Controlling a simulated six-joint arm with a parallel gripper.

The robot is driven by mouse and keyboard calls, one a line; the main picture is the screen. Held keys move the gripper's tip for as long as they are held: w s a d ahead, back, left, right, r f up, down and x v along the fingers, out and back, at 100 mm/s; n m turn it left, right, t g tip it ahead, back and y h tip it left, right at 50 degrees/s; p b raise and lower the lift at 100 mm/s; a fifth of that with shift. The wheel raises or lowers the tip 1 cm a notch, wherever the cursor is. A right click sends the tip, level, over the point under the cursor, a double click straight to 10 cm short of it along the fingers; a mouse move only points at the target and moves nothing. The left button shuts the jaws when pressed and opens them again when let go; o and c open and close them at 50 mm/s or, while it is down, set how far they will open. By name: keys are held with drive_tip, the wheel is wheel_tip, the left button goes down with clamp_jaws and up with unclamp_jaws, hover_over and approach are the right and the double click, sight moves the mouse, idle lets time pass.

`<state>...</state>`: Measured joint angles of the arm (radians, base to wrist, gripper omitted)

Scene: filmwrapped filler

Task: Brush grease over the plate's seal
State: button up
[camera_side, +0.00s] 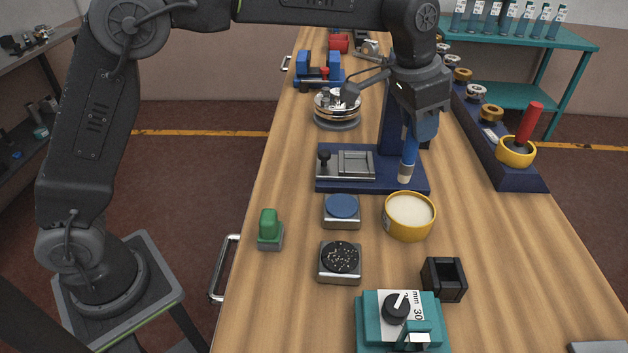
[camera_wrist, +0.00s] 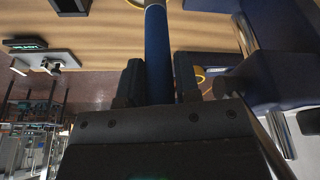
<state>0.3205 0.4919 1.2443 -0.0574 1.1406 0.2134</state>
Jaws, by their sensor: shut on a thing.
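My gripper (camera_side: 418,124) is shut on a blue-handled brush (camera_side: 409,148). The brush points down, slightly tilted, with its pale tip over the right part of a dark blue fixture base (camera_side: 390,186). I cannot tell whether the tip touches the base. In the wrist view the blue handle (camera_wrist: 157,50) runs between the two dark fingers of my gripper (camera_wrist: 158,82). A grey plate (camera_side: 357,164) with a rectangular outline lies on the fixture, left of the brush; its seal is too small to make out. A yellow tub (camera_side: 409,229) of cream-coloured grease stands in front of the fixture.
A blue-topped block (camera_side: 341,209), a black-topped block (camera_side: 340,261) and a green-handled item (camera_side: 269,230) stand in front. A teal timer (camera_side: 400,325) and black box (camera_side: 444,278) are nearest. A red-handled tool (camera_side: 530,122) stands in a yellow cup at right.

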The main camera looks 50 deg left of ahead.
drive_tip(key=s+a+r+n+y, duration=0.1)
drive_tip(key=s+a+n, duration=0.25)
drive_tip(key=a, duration=0.35)
drive_tip(key=s+a+r+n+y, duration=0.15)
drive_tip(key=s+a, duration=0.25)
drive_tip(key=a, duration=0.4)
drive_tip(key=w+d+f+h, duration=0.1)
drive_tip(key=d+f, duration=0.3)
drive_tip(key=f, duration=0.5)
drive_tip(key=shift+w, duration=0.5)
drive_tip(key=shift+s+d+f, duration=0.15)
drive_tip(key=shift+d+f, duration=0.05)
drive_tip(key=shift+f, duration=0.1)
drive_tip(key=s+d, duration=0.4)
drive_tip(key=shift+s+d, duration=0.15)
drive_tip(key=shift+s, duration=0.05)
drive_tip(key=shift+w+a, duration=2.35)
drive_tip(key=shift+w, duration=0.15)
drive_tip(key=shift+s+d, duration=2.1)
drive_tip(key=shift+d, duration=0.85)
drive_tip(key=shift+w+a, duration=2.25)
drive_tip(key=w+v, duration=0.2)
drive_tip(key=v, duration=0.6)
drive_tip(key=shift+w+a+r, duration=0.15)
